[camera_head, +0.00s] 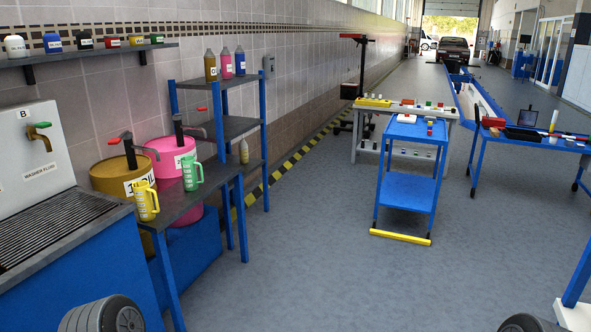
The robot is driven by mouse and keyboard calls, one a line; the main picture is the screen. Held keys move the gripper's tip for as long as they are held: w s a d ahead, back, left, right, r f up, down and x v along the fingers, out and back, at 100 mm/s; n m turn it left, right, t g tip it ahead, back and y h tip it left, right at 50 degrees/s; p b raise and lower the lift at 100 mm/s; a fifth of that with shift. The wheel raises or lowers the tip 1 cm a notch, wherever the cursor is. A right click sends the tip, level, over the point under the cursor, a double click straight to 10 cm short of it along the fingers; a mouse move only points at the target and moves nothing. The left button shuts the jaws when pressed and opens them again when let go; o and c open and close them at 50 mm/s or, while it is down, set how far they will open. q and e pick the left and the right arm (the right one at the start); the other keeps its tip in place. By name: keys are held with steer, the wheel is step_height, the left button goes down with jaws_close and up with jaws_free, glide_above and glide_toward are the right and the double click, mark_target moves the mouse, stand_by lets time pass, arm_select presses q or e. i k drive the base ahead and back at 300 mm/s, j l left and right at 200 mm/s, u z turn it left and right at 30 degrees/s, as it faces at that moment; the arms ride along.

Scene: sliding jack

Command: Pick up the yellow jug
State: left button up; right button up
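The yellow jug (145,204) stands upright on the dark top of a blue-legged bench (212,186) at the left. Its handle is on the right side. A green jug (190,174) stands behind it and to the right, apart from it. Neither of my grippers is in view. Only dark rounded parts, which seem to be my arms, show at the bottom left and bottom right edges.
A yellow drum (112,177) and a pink drum (168,155) with pump taps stand behind the bench. A sink (66,228) is at its left. A blue cart (407,190) stands at centre right. The middle floor is clear.

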mark_target(142, 190)
steer(key=i+l, duration=0.1)
steer(key=i, duration=0.45)
steer(key=i+l, duration=0.1)
steer(key=i, duration=0.45)
steer(key=i+l+u, duration=0.1)
steer(key=i, duration=0.45)
steer(key=i+u, duration=0.35)
steer(key=i+l+u, duration=0.2)
steer(key=i+u, duration=0.15)
steer(key=i, duration=0.15)
steer(key=i+l+u, duration=0.35)
steer(key=i+j, duration=0.05)
